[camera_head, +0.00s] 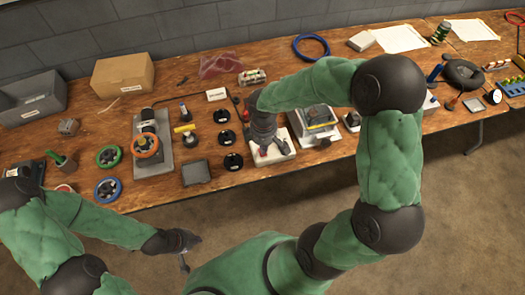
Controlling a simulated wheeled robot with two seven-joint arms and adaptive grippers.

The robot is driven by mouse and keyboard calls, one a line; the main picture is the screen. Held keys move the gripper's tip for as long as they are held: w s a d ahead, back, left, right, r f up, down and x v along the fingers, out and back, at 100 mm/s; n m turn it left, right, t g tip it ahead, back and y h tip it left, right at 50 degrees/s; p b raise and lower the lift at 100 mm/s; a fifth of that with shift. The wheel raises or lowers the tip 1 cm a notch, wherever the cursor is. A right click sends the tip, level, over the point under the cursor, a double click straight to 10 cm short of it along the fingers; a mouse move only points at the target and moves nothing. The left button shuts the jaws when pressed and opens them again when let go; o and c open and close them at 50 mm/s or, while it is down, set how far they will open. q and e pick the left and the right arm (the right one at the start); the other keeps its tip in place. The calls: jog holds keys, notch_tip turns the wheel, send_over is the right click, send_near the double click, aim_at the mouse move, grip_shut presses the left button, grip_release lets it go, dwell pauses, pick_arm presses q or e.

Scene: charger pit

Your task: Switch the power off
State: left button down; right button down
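No thing in view carries a readable power label. My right gripper (268,148) points down over a white base (285,155) with a small red part (263,152) on it, on the workbench (235,180). The gripper and forearm hide most of this base. I cannot tell whether the fingers touch it or are open. My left gripper (185,262) hangs in front of the bench, over the floor, away from the objects. Its fingers are too small to tell open from shut.
Left of the white base are black round devices (231,162), a grey box (196,172), a grey plate with an orange wheel (145,147), and green (109,156) and blue (107,189) handwheels. A device with a yellow part (318,125) stands close on the right. A cardboard box (123,75) stands behind.

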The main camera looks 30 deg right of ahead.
jog(key=shift+f+b, duration=0.8)
jog(key=shift+f, duration=0.4)
dwell(0.7)
jog(key=shift+r+p, duration=3.05)
jog(key=shift+r, duration=0.5)
